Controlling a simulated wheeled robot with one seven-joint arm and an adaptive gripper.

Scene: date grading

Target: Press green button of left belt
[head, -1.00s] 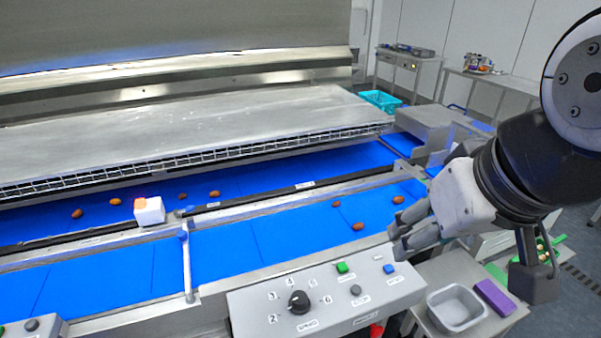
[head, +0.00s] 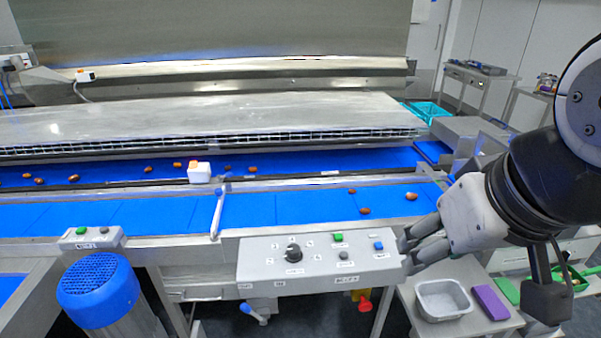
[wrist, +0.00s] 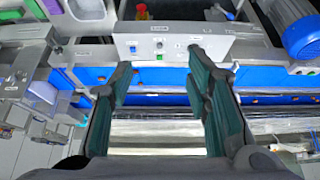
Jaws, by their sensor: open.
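A small grey control box (head: 92,237) stands at the left of the head view, on the front edge of the belt line. It carries a green button (head: 82,230) and a dark button (head: 103,231); its label is too small to read. A larger control panel (head: 265,270) in the middle has its own green button (head: 338,238), a blue button, a grey button and a black knob. My gripper (head: 408,250) is just right of the larger panel, far from the small box. In the wrist view my gripper (wrist: 160,85) has its fingers spread, with nothing between them.
Blue belts (head: 150,215) carry several dates and a white block (head: 199,172). A blue motor (head: 98,285) sits below the small box. A red emergency knob (head: 364,305) hangs under the larger panel. A grey tray (head: 440,312) and purple block (head: 490,302) lie on a side table.

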